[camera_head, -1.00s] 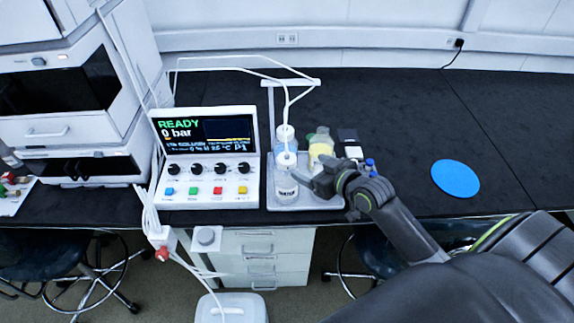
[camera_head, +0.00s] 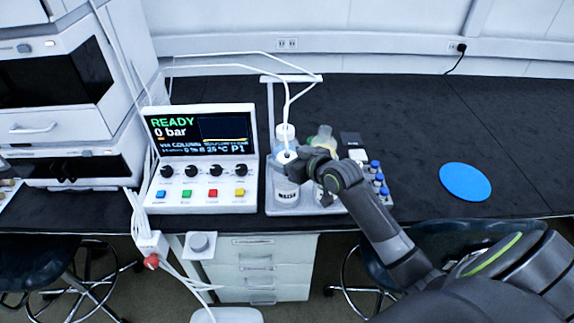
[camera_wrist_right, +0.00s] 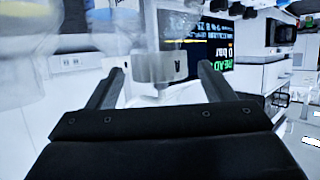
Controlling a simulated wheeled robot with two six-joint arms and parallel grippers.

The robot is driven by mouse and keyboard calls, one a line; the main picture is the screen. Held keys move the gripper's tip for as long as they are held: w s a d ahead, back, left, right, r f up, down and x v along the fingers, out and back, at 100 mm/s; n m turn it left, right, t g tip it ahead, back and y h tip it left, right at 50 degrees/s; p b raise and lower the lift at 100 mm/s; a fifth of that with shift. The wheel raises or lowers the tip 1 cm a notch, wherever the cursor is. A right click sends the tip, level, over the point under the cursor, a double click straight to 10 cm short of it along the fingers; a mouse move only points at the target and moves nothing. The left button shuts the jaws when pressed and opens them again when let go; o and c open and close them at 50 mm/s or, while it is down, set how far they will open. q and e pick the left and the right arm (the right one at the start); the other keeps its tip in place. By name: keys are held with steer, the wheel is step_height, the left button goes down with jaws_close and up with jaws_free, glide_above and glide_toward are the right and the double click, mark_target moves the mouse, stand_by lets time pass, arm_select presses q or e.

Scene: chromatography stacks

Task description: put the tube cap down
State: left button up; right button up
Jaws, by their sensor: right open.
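A white tube cap (camera_head: 286,157) with a white tube rising from it is at the top of the front clear bottle (camera_head: 287,190), on the grey tray (camera_head: 292,210). My right gripper (camera_head: 302,160) is beside this cap, just to its right, and partly covers the bottle. In the right wrist view, which is upside down, its two fingers stand apart. A pale grey, cap-like piece (camera_wrist_right: 158,67) with a thin stem shows between or beyond them. I cannot tell whether the fingers touch it. My left gripper is not in view.
A second white-capped bottle (camera_head: 285,132) stands behind, with a yellowish bottle (camera_head: 322,140) to its right. Blue-capped vials (camera_head: 376,176) are right of my gripper. The control box (camera_head: 203,155) is at left. A blue disc (camera_head: 465,182) lies on clear black bench.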

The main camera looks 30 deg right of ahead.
mark_target(287, 151)
steer(key=shift+w+a+f, duration=0.1)
steer(key=shift+w+f, duration=0.15)
steer(key=shift+w, duration=0.25)
steer(key=c, duration=1.2)
steer(key=shift+o, duration=0.2)
steer(key=shift+r, duration=0.1)
step_height(287, 151, up, 10)
steer(key=p, duration=1)
steer(key=shift+s, duration=0.1)
